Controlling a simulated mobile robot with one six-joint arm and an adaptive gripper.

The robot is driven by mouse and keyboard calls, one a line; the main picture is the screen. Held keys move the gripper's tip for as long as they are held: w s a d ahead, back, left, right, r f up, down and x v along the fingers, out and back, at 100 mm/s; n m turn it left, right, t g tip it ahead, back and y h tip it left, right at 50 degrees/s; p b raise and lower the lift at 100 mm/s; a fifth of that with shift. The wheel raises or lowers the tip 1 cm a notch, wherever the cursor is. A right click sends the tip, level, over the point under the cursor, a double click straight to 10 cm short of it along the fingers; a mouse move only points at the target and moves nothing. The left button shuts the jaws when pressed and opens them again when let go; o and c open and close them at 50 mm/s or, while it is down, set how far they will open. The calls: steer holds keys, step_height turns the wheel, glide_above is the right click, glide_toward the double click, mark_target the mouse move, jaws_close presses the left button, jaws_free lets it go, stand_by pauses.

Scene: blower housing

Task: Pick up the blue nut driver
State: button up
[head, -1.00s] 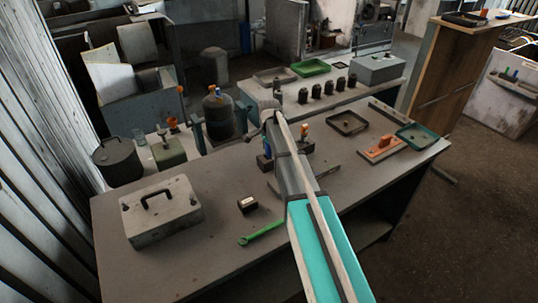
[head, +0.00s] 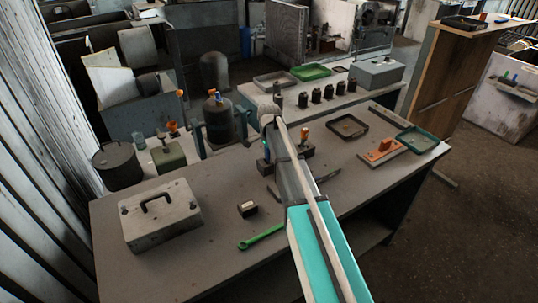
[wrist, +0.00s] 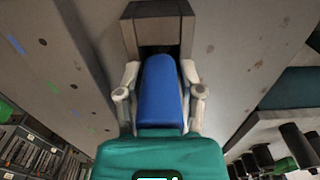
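A blue handle, the blue nut driver's (wrist: 160,92), stands between my fingers in the wrist view. Its far end lies in front of a dark block (wrist: 155,12) with an opening. My gripper (wrist: 160,76) has one pale finger on each side of the handle, and the fingers look slightly apart from it. In the head view my gripper (head: 264,143) is low over the table beside a dark holder block (head: 308,155). My arm hides most of the nut driver there. An orange-handled tool (head: 303,133) stands upright in the holder block.
Several black bottles (head: 315,95) stand on the bench behind.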

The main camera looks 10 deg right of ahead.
jaws_close()
steer(key=shift+r, duration=0.1)
step_height(320, 180, up, 10)
steer(key=p, duration=1)
stand_by(0.6)
